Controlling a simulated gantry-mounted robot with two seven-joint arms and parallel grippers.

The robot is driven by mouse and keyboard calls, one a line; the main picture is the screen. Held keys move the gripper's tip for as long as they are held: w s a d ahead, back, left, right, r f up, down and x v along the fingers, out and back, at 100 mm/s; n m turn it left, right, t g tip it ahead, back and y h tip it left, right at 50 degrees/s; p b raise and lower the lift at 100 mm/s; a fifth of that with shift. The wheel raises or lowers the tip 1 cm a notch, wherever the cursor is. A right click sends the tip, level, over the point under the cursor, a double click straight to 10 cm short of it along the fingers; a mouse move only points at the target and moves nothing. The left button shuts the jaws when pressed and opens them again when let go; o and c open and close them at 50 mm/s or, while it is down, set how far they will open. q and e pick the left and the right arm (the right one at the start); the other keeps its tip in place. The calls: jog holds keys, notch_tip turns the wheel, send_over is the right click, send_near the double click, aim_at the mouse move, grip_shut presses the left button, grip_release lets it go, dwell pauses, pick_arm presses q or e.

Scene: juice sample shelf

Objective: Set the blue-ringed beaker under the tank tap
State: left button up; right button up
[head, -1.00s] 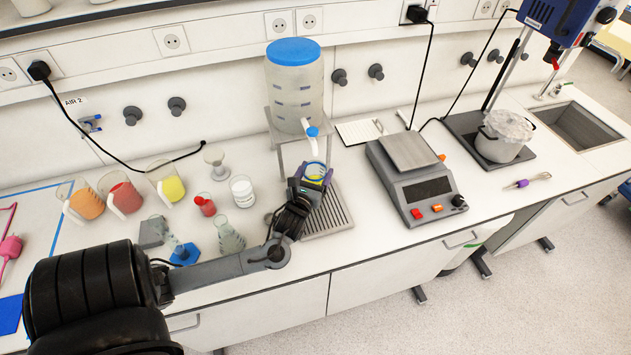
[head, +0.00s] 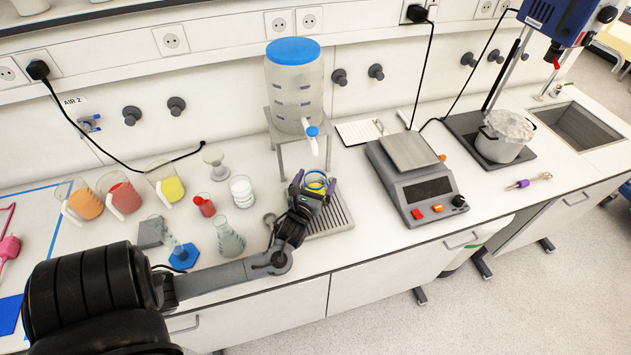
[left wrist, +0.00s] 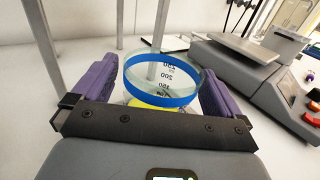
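The clear beaker with a blue ring (head: 317,180) is between the purple fingers of my left gripper (head: 313,187). In the left wrist view, the beaker (left wrist: 162,88) looks upright, with printed volume marks and yellow showing low down. The gripper's fingers (left wrist: 160,88) lie close along both its sides, shut on it. The tank (head: 294,90) has a blue lid and stands on a grey stand. Its tap (head: 312,134), with a blue knob, is above and behind the beaker. The beaker is over the ribbed drip tray (head: 340,222); base contact is hidden. My right gripper is out of view.
A grey scale (head: 416,180) stands right of the tray. To the left are a white-filled beaker (head: 242,191), a flask (head: 229,238), a small red item (head: 204,205) and several coloured jugs. The counter front right of the tray is clear.

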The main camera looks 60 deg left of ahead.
pick_arm(q)
jog(key=shift+r, duration=0.15)
jog(key=shift+s+d, duration=0.25)
jog(key=shift+s, duration=0.05)
jog(key=p+v, duration=0.1)
jog(key=v, duration=0.9)
jog(key=shift+s+d, duration=0.35)
jog(key=shift+s, duration=0.15)
